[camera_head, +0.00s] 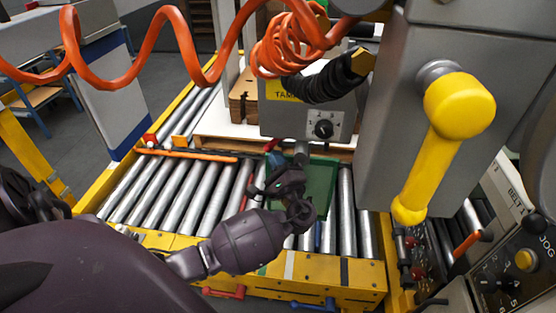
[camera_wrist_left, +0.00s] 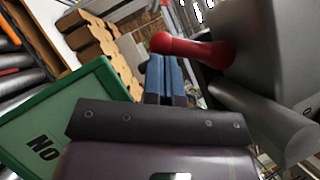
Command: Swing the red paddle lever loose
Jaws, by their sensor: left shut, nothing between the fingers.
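The red paddle lever (camera_wrist_left: 205,50) shows in the left wrist view as a rounded red bar beside a grey housing, just beyond the fingertips. My left gripper (camera_wrist_left: 166,62) has blue fingers that are shut together and empty. Its tips are right below the lever's left end; I cannot tell whether they touch it. In the head view, my left gripper (camera_head: 275,162) is low over the rollers, below the grey box with a dial. I cannot make out the lever clearly in that view. My right gripper is not in view.
A green panel (camera_wrist_left: 35,130) with lettering lies beside the gripper, and the green surface (camera_head: 322,185) shows in the head view. Stacked brown pieces (camera_wrist_left: 105,50) stand behind. An orange coiled hose (camera_head: 180,40) hangs above. A yellow handle (camera_head: 440,150) on a grey housing (camera_head: 385,130) stands right.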

